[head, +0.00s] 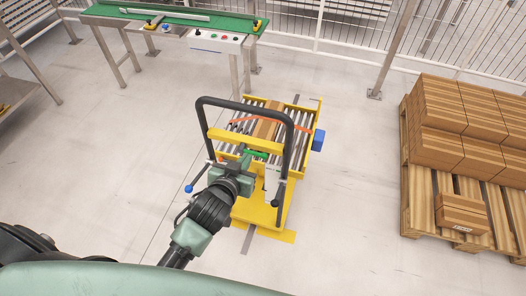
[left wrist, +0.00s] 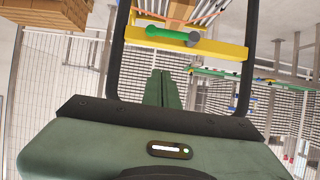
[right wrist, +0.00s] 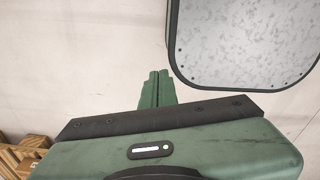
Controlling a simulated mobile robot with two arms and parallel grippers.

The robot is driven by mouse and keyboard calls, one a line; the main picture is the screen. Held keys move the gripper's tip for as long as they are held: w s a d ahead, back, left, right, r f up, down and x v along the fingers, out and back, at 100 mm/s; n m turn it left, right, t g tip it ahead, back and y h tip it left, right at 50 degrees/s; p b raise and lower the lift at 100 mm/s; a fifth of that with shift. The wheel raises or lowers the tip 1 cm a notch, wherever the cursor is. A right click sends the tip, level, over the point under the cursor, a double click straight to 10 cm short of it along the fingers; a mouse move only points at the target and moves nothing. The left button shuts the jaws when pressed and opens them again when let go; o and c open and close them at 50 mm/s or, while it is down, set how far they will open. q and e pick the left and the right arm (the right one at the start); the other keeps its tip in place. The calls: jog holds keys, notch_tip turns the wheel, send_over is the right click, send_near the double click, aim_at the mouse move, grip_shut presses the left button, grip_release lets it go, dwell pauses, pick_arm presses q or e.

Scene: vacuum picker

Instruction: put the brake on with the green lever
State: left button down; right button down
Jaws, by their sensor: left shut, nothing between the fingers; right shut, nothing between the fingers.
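The green lever (head: 257,153) is on the yellow cart (head: 262,208), at the foot of its roller deck and inside the black handle frame (head: 291,131). In the left wrist view the green lever (left wrist: 170,35) lies roughly crosswise in front of a yellow crossbar, just beyond the fingertips. My left gripper (head: 245,158) is shut and empty, close to the lever; it also shows in the left wrist view (left wrist: 164,74). I cannot tell whether it touches the lever. My right gripper (right wrist: 158,74) is shut and empty, over bare floor, in the right wrist view.
A brown box (head: 267,127) lies on the cart's rollers behind an orange-red bar. A lever with a blue knob (head: 188,188) sticks out at the cart's left. A pallet (head: 411,205) of boxes stands right, a green conveyor (head: 190,14) at the back. Floor between is clear.

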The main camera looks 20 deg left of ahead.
pick_arm(q)
jog(key=r, duration=0.1)
jog(key=p, duration=0.1)
send_over(254, 153)
jog(key=s, duration=0.1)
notch_tip(254, 153, down, 4)
jog(key=shift+s+d+f+p, duration=0.1)
jog(key=shift+d+f, duration=0.05)
jog(key=shift+f, duration=0.55)
jog(key=shift+s+d+f+p, duration=0.1)
jog(key=shift+d+f+p, duration=0.05)
jog(key=shift+f, duration=0.6)
jog(key=shift+s+d+f+p, duration=0.1)
jog(key=shift+d+f, duration=0.05)
jog(key=shift+f, duration=0.55)
jog(key=shift+a, duration=0.15)
